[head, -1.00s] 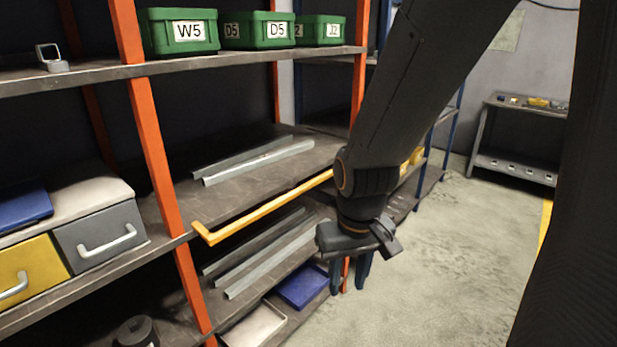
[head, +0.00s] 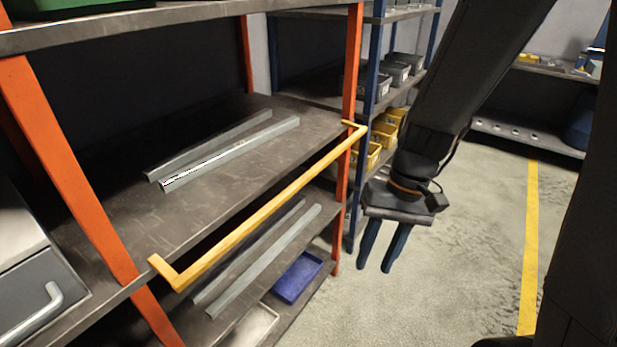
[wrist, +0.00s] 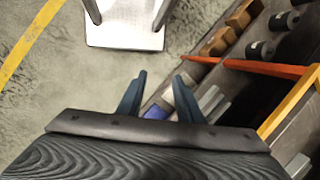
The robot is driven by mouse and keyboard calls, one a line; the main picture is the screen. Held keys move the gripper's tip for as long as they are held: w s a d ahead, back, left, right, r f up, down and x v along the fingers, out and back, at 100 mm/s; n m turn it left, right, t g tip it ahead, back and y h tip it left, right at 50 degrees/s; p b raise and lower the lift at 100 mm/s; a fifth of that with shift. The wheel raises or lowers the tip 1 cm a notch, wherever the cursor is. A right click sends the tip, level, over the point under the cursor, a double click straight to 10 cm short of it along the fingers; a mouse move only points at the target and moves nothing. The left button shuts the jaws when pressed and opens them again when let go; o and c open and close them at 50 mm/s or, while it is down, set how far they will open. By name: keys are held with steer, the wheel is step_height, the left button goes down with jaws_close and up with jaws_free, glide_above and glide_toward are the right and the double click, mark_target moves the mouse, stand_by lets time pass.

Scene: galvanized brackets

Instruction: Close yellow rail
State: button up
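The yellow rail (head: 262,213) runs along the front edge of the middle shelf in the head view. Its bent ends meet the two orange posts, and its bar stands out in front of the shelf edge. Part of it also shows at the right edge of the wrist view (wrist: 288,103). My gripper (head: 373,270) points down over the floor, to the right of the rail and apart from it. Its two blue fingers are spread with nothing between them; the wrist view shows the gap too (wrist: 157,95).
Galvanized brackets (head: 230,152) lie on the shelf behind the rail, and more (head: 265,262) lie on the shelf below. A blue tray (head: 298,277) sits low down. An orange post (head: 349,130) stands between shelf and arm. Floor (head: 450,270) at right is clear.

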steer(key=w+a+f+g+y, duration=0.2)
steer(key=a+y, duration=0.2)
steer(key=a, duration=0.1)
steer(key=m+t+y+b, duration=0.2)
steer(key=t+y, duration=0.7)
steer(key=y, duration=0.2)
glide_toward(308, 181)
steer(key=a, duration=0.3)
steer(key=shift+w+a, duration=0.45)
steer(key=p+x, duration=0.1)
steer(key=x, duration=0.2)
steer(key=p+x, duration=0.1)
steer(key=x, duration=0.3)
steer(key=shift+r, duration=0.2)
jaws_close()
